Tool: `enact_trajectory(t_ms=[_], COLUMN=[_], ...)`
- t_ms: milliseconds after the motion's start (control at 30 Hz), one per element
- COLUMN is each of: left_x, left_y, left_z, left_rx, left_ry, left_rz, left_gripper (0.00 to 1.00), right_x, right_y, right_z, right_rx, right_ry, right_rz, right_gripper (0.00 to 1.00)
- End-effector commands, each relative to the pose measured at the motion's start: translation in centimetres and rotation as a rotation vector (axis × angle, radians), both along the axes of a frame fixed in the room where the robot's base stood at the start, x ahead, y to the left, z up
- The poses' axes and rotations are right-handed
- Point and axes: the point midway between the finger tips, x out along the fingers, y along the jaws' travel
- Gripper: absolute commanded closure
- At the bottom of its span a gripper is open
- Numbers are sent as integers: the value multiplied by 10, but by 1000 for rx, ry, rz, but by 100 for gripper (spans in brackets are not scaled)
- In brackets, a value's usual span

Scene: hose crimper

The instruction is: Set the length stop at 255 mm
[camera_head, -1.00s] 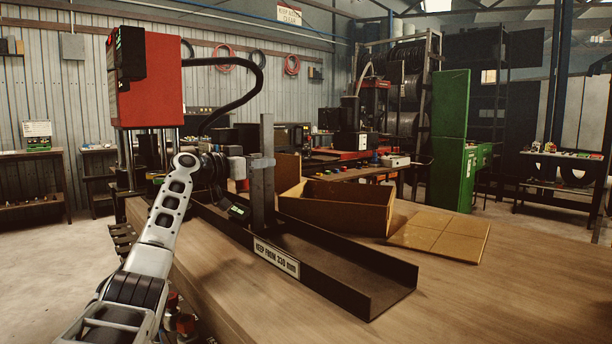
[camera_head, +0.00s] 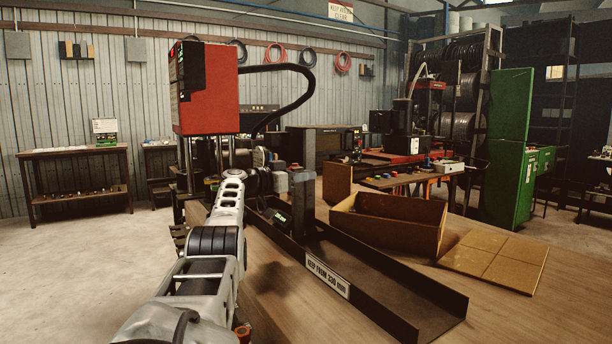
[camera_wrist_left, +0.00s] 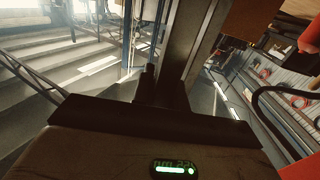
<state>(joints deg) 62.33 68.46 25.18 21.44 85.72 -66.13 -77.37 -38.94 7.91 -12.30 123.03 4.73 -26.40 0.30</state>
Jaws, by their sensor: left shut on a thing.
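The length stop is a dark upright post (camera_head: 302,212) standing in a long dark channel (camera_head: 400,298). A small display with green digits (camera_head: 281,217) sits by its foot, too small to read. In the left wrist view the post (camera_wrist_left: 187,45) rises beyond my dark fingers (camera_wrist_left: 160,92). The display (camera_wrist_left: 175,168) glows green at the bottom there, its number blurred. A white label (camera_head: 328,275) on the channel's side starts "KEEP FROM"; I cannot read its number surely. My right gripper is not in view.
The red-headed crimper (camera_head: 205,88) stands behind my left arm. An open brown box (camera_head: 388,228) and a flat brown board (camera_head: 495,260) lie right of the channel on the wooden bench (camera_head: 275,300). The bench front is clear.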

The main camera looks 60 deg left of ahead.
Motion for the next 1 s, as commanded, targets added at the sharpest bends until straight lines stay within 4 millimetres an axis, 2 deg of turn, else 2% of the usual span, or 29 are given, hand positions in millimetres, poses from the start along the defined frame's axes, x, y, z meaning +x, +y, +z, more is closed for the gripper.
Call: enact_trajectory(t_ms=[67,100,133,167,467,667,833,1000], left_x=[-1,0,0,0,0,-12,-32,-68], left_y=[0,0,0,0,0,0,-3,-6], left_z=[2,2,2,1,-1,-7,-10,-10], left_rx=[1,1,1,1,0,3,7,7], left_ry=[-6,-5,-5,-4,0,4,6,3], left_rz=[2,2,1,1,-1,1,0,1], left_gripper=[100,74,66,64,64,64,64,64], right_x=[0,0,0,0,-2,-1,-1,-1], right_y=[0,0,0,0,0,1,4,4], right_z=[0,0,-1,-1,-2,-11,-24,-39], right_rx=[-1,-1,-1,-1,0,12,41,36], right_ry=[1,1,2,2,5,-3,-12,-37], right_rz=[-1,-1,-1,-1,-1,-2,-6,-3], right_gripper=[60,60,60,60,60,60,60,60])
